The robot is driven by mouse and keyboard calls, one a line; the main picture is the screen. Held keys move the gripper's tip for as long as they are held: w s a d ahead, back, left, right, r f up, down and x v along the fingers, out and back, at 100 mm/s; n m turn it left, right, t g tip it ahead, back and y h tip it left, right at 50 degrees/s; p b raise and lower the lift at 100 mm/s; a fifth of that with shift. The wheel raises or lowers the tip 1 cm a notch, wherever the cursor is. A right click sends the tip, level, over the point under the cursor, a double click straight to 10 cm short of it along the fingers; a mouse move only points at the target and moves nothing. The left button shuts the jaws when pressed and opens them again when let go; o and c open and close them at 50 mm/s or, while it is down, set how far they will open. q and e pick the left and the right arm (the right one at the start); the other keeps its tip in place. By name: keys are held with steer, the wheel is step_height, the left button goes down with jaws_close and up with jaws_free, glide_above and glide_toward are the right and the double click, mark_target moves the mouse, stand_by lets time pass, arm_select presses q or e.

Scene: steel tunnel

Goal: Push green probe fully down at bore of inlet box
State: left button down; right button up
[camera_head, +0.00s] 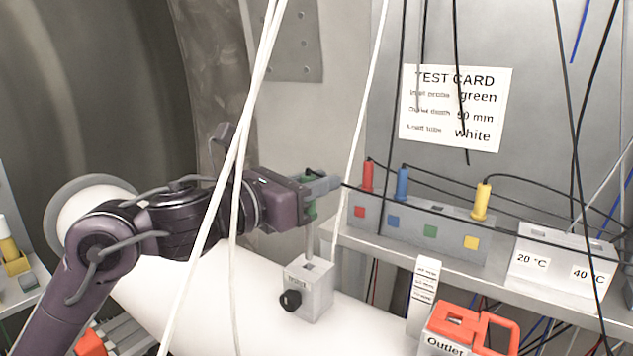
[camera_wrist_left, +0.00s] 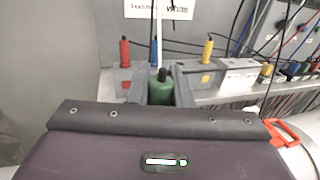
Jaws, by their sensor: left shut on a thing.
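The inlet box (camera_head: 308,290) is a small grey block with a black side knob, standing on the white pipe. My left gripper (camera_head: 318,186) is above it, shut on the green probe (camera_head: 311,209). The probe is about upright, and its thin grey shaft runs down from the fingers towards the bore in the box top. I cannot tell how far the tip is in. The green handle stands clear above the box. In the left wrist view the green probe (camera_wrist_left: 160,92) sits between the fingers. My right gripper is not in view.
A grey rack (camera_head: 420,237) holds red, blue and yellow probes; its green-marked place is empty. A test card (camera_head: 455,105) hangs behind. A white 20/40 °C block (camera_head: 560,265) and orange-handled Outlet part (camera_head: 450,343) are at right. White cables (camera_head: 240,160) hang before my arm.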

mark_target(306, 233)
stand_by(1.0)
arm_select(q)
steer(key=shift+b, duration=0.75)
stand_by(0.3)
steer(key=shift+f+b, duration=3.8)
steer(key=c, duration=1.2)
jaws_free()
steer(key=shift+c, duration=0.2)
